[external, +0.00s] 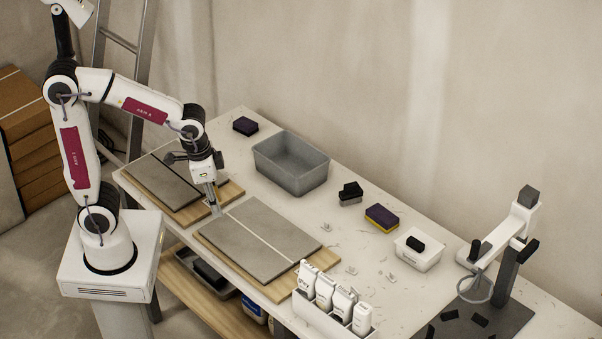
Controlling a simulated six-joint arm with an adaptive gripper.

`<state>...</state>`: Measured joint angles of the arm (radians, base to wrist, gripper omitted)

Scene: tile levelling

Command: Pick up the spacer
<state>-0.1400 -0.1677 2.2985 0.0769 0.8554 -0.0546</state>
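Several small pale pieces lie loose on the white bench top; they look like spacers, but are too small to be sure. One spacer-like piece (327,227) is beside the right-hand tiled board, another (351,270) is nearer the front, and a third (391,277) lies further right. My gripper (214,209) points down at the gap between the two tiled boards, left of these pieces.
Grey tiles (262,237) lie on a wooden board, and another tile (165,181) lies on a second board at left. A grey tub (291,166), a sponge (382,217), a white box (418,253), a rack of white packets (330,318) and a stand (507,262) occupy the bench.

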